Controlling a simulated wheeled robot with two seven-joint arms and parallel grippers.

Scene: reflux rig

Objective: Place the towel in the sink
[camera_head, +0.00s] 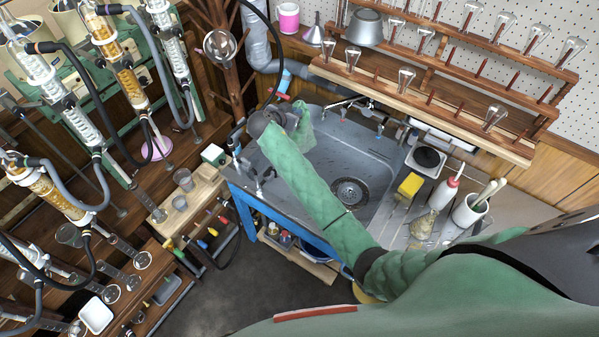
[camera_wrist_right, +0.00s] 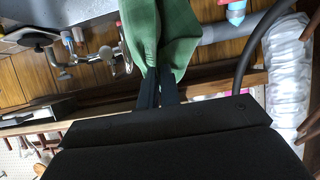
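The grey sink (camera_head: 375,155) with a round drain lies in the middle of the head view, and part of it shows at the upper left of the right wrist view. My right arm, in a green quilted sleeve, reaches across it from the lower right. My right gripper (camera_head: 278,118) is at the sink's far left corner. In the right wrist view its dark fingers (camera_wrist_right: 158,88) are closed on a green towel (camera_wrist_right: 172,35). The towel (camera_head: 304,128) hangs from the fingers over the sink's left back part; its lower end is partly hidden by my arm. My left gripper is in neither view.
A grey duct (camera_head: 258,45) rises behind the gripper. A wooden glassware rack (camera_head: 430,105) stands behind the sink. A yellow sponge (camera_head: 410,185) and bottles crowd the right side. Glass columns and hoses fill the left.

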